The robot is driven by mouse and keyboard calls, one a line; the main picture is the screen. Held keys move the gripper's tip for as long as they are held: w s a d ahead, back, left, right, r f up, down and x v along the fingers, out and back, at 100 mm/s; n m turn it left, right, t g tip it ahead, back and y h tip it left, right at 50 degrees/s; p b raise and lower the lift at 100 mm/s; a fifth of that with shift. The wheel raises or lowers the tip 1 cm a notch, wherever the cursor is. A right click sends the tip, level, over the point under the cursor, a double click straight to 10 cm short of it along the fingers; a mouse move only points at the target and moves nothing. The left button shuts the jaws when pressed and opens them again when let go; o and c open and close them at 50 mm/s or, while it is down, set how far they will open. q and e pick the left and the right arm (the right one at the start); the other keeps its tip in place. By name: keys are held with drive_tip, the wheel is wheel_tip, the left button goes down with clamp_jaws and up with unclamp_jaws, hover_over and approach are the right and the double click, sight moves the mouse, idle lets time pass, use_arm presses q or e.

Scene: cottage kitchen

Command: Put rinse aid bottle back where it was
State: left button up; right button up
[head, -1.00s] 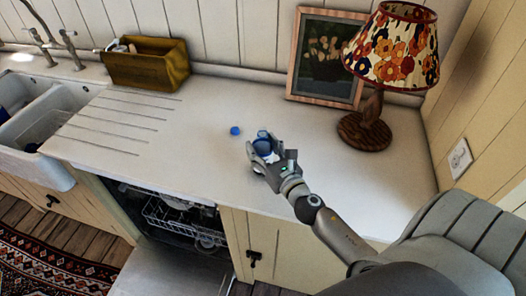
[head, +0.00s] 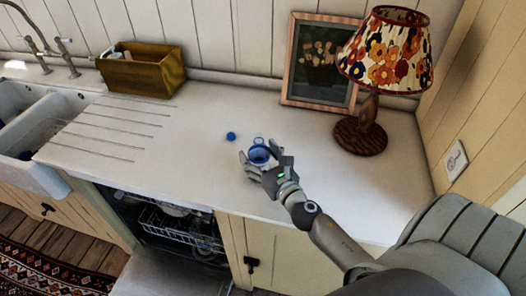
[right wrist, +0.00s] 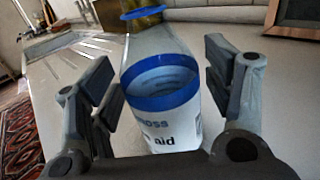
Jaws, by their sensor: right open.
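The rinse aid bottle (head: 259,154) is clear with blue bands and stands on the counter, right of the drainer grooves. It has no cap on its neck. In the right wrist view the bottle (right wrist: 165,125) shows a white label ending in "aid". My right gripper (head: 258,150) is open, with its fingers apart on both sides of the bottle. Gaps show between fingers and bottle in the right wrist view. A small blue cap (head: 231,136) lies on the counter just left of the bottle. My left gripper is not in view.
A framed picture (head: 320,62) and a lamp (head: 362,135) stand behind and to the right. A yellow-brown box (head: 143,74) stands near the sink (head: 40,175). The dishwasher (head: 180,232) below is open. The counter around the bottle is mostly clear.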

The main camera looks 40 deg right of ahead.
drive_tip(key=shift+s+r, duration=0.1)
drive_tip(key=s+b, duration=0.1)
drive_tip(key=s, duration=0.2)
drive_tip(key=s+b, duration=0.1)
drive_tip(key=s, duration=0.3)
drive_tip(key=s+a+b, duration=0.1)
drive_tip(key=s+b, duration=0.1)
drive_tip(key=s, duration=0.1)
drive_tip(key=shift+s, duration=0.9)
